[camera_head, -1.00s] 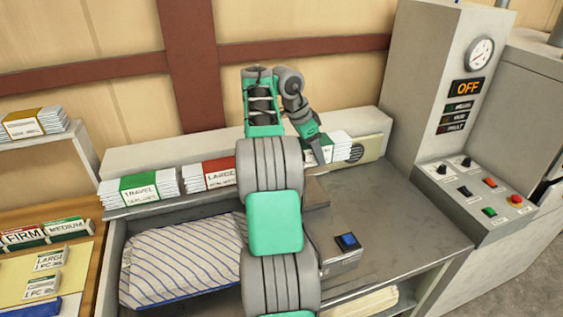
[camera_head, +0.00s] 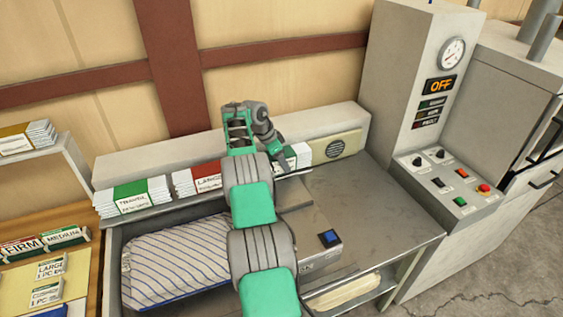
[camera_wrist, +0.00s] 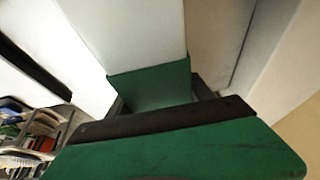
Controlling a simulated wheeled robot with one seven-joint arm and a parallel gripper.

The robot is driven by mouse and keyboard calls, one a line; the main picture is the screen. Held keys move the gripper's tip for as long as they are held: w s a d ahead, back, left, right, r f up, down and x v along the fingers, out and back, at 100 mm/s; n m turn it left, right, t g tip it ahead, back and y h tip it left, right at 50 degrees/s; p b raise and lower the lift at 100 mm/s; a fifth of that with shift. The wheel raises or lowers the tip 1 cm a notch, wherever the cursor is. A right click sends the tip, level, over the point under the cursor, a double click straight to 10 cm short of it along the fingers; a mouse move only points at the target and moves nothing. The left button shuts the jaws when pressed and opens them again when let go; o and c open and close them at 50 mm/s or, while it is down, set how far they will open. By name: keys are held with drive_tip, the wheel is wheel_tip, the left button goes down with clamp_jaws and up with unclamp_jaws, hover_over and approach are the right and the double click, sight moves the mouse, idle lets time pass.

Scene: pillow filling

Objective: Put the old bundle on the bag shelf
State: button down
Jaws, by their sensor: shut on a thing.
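My gripper (camera_head: 280,162) is over the right part of the back ledge (camera_head: 215,150), its jaws partly hidden by my arm. It is shut on a white bundle with a green band (camera_head: 302,155), beside the round-grilled speaker. The wrist view shows the bundle's white faces (camera_wrist: 125,35) and green band close up against the jaw. I cannot read its label, nor tell whether its underside touches the ledge. A green-banded TRAVEL bundle (camera_head: 132,197) and a red-banded LARGE bundle (camera_head: 197,180) stand to its left on the ledge.
A striped pillow (camera_head: 175,262) lies in the bin below the ledge. A metal worktop (camera_head: 385,215) with a blue-button device (camera_head: 329,238) is to the right, beside a control cabinet (camera_head: 420,90) reading OFF. Another bundle (camera_head: 28,136) sits on a shelf at left.

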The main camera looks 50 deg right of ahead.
drive_tip(key=shift+f, duration=0.45)
